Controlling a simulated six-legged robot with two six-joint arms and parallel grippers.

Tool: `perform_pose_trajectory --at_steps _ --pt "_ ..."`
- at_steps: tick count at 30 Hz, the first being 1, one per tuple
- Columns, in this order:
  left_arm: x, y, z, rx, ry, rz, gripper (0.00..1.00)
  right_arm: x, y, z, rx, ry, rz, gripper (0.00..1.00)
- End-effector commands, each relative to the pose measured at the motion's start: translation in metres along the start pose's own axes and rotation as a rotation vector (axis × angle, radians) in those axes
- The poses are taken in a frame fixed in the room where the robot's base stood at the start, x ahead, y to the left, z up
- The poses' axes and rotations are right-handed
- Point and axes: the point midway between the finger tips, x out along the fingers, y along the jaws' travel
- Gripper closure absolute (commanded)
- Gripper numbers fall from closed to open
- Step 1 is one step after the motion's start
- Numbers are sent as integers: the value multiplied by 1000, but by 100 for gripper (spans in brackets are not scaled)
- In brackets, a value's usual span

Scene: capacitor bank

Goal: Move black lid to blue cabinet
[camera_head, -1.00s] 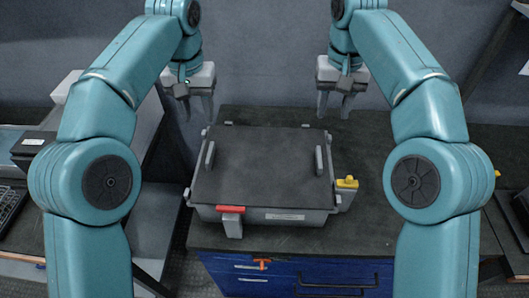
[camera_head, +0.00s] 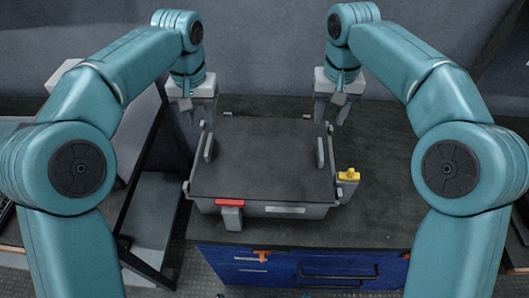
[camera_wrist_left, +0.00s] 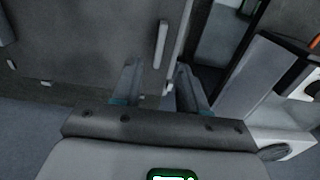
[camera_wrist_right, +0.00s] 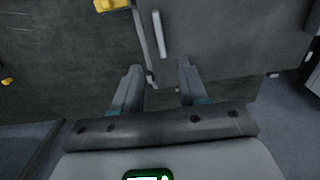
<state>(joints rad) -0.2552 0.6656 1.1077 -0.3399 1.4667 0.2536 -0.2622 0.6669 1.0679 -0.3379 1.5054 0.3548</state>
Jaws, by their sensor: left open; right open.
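The black lid (camera_head: 263,160) lies flat on a grey box (camera_head: 262,209), which stands on top of the blue cabinet (camera_head: 300,270). The lid has a grey handle (camera_head: 208,147) at its left and another (camera_head: 320,152) at its right. My left gripper (camera_head: 197,116) is open and empty by the lid's far left corner. In the left wrist view, the left handle (camera_wrist_left: 160,45) lies beyond its fingers. My right gripper (camera_head: 330,112) is open and empty by the far right corner. The right handle (camera_wrist_right: 160,33) lies beyond its fingers in the right wrist view.
A red latch (camera_head: 230,203) is on the box's front, and a yellow-topped part (camera_head: 349,175) is at its right. The dark worktop (camera_head: 385,180) is clear to the right. A grey-sided shelf unit (camera_head: 150,225) stands at the left. A wall (camera_head: 265,50) rises behind.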

Motion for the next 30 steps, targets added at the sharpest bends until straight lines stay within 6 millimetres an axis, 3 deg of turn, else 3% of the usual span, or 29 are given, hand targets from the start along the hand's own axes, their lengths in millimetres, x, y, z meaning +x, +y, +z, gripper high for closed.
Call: perform_pose_trajectory --at_steps 9,15,21,30 --pt "64 -1 -2 -1 -4 0 57 64 0 -2 1 -3 1 57" --pt "94 0 -2 -1 -2 -1 57 94 0 -2 0 -2 1 57" --pt "106 -1 -3 -1 0 0 57 106 0 -3 0 0 0 57" --pt "107 0 -3 -1 0 0 57 107 0 -3 0 0 0 57"
